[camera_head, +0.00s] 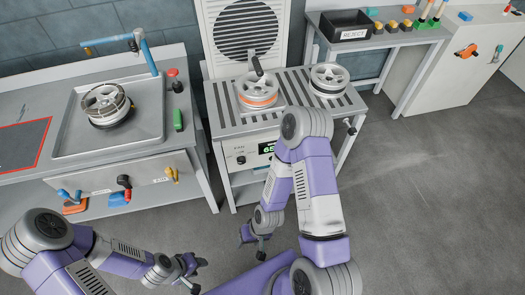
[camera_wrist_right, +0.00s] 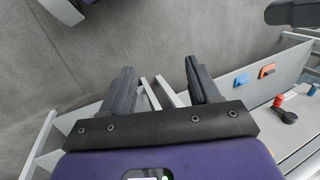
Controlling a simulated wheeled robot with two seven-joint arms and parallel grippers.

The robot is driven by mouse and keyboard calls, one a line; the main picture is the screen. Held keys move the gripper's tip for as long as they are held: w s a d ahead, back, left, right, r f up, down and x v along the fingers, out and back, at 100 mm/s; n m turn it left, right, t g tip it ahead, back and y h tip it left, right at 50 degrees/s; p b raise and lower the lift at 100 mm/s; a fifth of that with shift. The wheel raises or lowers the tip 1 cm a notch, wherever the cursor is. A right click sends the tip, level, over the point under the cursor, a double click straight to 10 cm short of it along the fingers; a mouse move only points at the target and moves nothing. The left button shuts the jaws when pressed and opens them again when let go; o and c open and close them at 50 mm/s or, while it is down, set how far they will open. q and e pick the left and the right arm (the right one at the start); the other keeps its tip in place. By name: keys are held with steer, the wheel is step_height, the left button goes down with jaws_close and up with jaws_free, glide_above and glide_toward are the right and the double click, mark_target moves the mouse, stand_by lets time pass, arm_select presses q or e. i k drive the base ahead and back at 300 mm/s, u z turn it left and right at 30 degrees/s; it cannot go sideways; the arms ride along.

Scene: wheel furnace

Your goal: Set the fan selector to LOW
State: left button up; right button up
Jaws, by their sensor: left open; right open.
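The furnace bench (camera_head: 285,108) stands in the middle of the head view. Its front panel has a green-lit display (camera_head: 266,147) and a small dark knob (camera_head: 241,160) left of it, seemingly the fan selector; its label and setting are too small to read. My right arm hides the panel's right part. My right gripper (camera_head: 256,247) is below and in front of the panel, apart from it; the right wrist view also shows its fingers (camera_wrist_right: 160,88) spread and empty. My left gripper (camera_head: 191,274) is open and empty, low and further left.
A sink counter (camera_head: 150,175) with several coloured handles stands at left, holding a wheel (camera_head: 105,103). Two wheels, one with an orange band (camera_head: 257,92) and one plain (camera_head: 329,78), sit on the furnace bench. A black reject bin (camera_head: 346,24) is behind. Floor at right is clear.

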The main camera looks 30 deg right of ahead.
mark_target(241, 159)
steer(key=z, duration=0.55)
steer(key=k, duration=0.65)
steer(key=z, duration=0.7)
steer(key=i, duration=0.75)
steer(key=u, duration=0.85)
steer(key=i, duration=0.45)
steer(key=u, duration=0.5)
